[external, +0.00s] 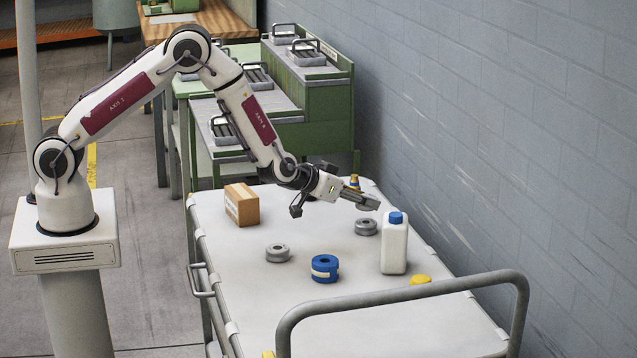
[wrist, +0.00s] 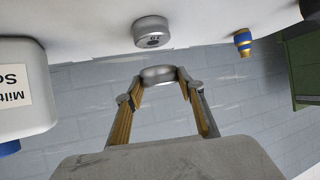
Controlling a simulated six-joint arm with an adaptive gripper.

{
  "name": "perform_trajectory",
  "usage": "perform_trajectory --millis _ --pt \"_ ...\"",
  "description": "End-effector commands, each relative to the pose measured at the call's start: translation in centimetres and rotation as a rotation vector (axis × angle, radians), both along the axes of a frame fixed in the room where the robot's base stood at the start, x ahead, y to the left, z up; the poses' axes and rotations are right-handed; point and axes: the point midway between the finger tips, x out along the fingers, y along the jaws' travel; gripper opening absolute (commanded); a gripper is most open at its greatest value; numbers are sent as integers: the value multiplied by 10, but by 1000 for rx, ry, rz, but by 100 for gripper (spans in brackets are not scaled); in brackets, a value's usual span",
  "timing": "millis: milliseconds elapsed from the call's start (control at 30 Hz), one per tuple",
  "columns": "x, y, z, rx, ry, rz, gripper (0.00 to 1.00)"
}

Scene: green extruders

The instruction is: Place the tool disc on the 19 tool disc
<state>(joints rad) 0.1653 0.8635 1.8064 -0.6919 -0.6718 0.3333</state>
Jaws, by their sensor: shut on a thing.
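My gripper (wrist: 161,80) is shut on a grey metal tool disc (wrist: 157,74), held at the fingertips in the wrist view. In the external view my gripper (external: 366,202) is above the table toward the wall side. A second grey disc (wrist: 152,33) stands on the table beyond the held one, with dark digits on its side that are too small to read surely. The external view shows this disc (external: 366,228) just below the gripper, apart from it. Another grey disc (external: 277,253) lies further left on the table.
A white bottle with a blue cap (external: 394,243) stands close to the right of the gripper. A blue and gold item (external: 354,182) stands behind. A blue roll (external: 325,268), a cardboard box (external: 242,205) and a yellow object (external: 420,280) are on the white table (external: 290,310).

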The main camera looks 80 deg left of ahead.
Motion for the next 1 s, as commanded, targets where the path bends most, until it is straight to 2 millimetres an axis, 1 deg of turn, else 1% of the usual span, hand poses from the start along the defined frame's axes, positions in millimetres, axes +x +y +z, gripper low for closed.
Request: perform_trajectory --millis 67,400,500,1000 --pt "1 0 -2 1 -2 0 3" --pt "1 0 -30 1 -1 0 3" --pt "0 0 -35 0 -2 -1 3" --pt "1 0 -39 0 -3 -1 3"
